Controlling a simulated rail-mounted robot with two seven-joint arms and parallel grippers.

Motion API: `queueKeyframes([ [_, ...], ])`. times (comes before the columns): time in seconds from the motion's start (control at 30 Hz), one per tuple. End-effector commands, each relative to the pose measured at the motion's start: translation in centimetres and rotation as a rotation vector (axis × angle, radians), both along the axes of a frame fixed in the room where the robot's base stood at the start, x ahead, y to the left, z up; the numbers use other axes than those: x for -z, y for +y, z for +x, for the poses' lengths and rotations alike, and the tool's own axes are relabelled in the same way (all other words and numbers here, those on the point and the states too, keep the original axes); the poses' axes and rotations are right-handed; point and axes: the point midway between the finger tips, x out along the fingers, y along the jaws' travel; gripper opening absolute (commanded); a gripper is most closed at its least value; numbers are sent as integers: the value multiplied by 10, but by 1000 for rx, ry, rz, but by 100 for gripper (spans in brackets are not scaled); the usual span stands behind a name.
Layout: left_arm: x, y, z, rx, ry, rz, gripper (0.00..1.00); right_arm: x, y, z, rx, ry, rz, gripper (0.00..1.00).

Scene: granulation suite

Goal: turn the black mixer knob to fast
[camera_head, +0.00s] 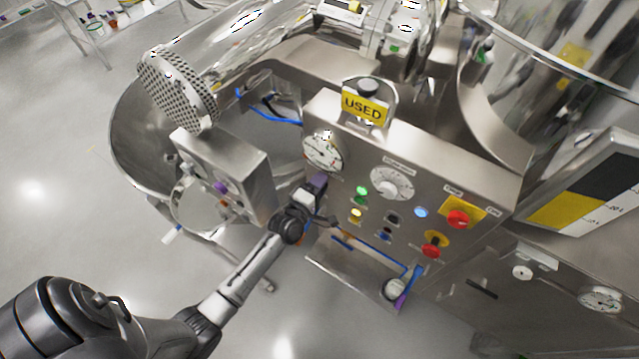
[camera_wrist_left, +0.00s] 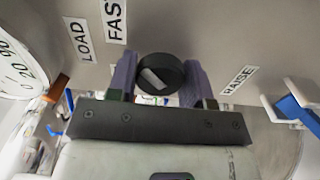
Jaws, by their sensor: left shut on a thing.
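The black mixer knob (camera_wrist_left: 165,68) is round, with a pale grey mark slanting across its face. It shows in the left wrist view between the two purple fingers of my left gripper (camera_wrist_left: 160,84), which is shut on it. A FAST label (camera_wrist_left: 115,20) is on the panel above and left of the knob. In the head view my left gripper (camera_head: 318,188) is at the left part of the steel control panel (camera_head: 430,165), and it hides the knob there. My right gripper is in neither view.
A LOAD label (camera_wrist_left: 79,39) and a RAISE label (camera_wrist_left: 239,81) flank the knob. On the panel are a dial gauge (camera_head: 322,152), a green light (camera_head: 361,191), a blue light (camera_head: 421,212) and red buttons (camera_head: 458,219). A steel box (camera_head: 232,165) stands left of the gripper.

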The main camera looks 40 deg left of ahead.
Motion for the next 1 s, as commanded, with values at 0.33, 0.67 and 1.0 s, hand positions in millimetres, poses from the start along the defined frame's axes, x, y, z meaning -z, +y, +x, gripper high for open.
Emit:
queueKeyframes([
  [0.33, 0, 0, 0, 1, 1, 4, 53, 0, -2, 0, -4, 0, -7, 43],
  [0.67, 0, 0, 0, 0, 0, 2, 72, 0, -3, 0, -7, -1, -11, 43],
  [1.0, 3, -3, -24, -1, 1, 1, 72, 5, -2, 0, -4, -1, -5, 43],
])
